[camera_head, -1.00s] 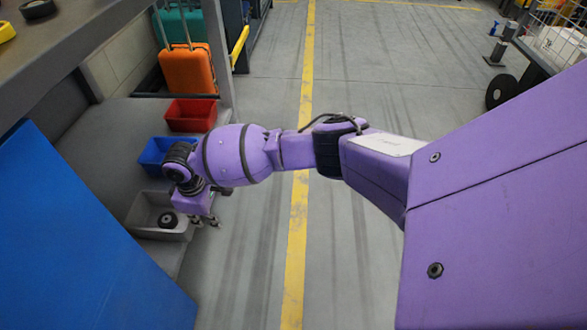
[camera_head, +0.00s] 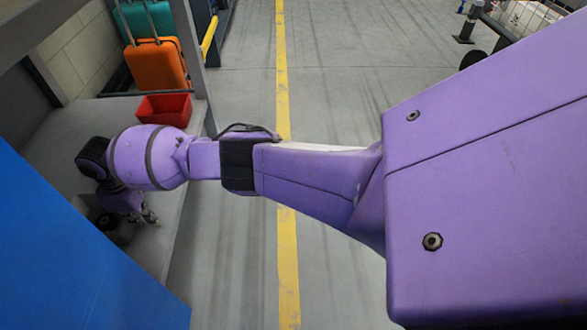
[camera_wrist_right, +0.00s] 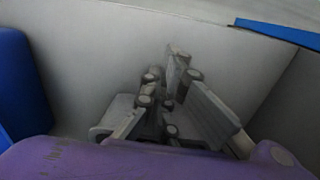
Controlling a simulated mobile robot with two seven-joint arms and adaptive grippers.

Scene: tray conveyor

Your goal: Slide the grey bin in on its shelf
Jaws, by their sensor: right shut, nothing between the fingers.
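The grey bin (camera_head: 127,236) is on the low grey shelf (camera_head: 164,243) at the left of the head view, mostly hidden by my right arm and the blue panel. A dark round part lies in it. My right gripper (camera_head: 150,215) is shut and empty at the bin, near its shelf-edge side. In the right wrist view the gripper (camera_wrist_right: 178,68) points at the bin's pale wall (camera_wrist_right: 90,60). I cannot tell whether the fingers touch it. My left gripper is not in view.
A red bin (camera_head: 165,108) stands farther back on the shelf. A blue bin shows at the left of the wrist view (camera_wrist_right: 18,80). A big blue panel (camera_head: 70,260) covers the near left. The floor with the yellow line (camera_head: 283,100) is clear.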

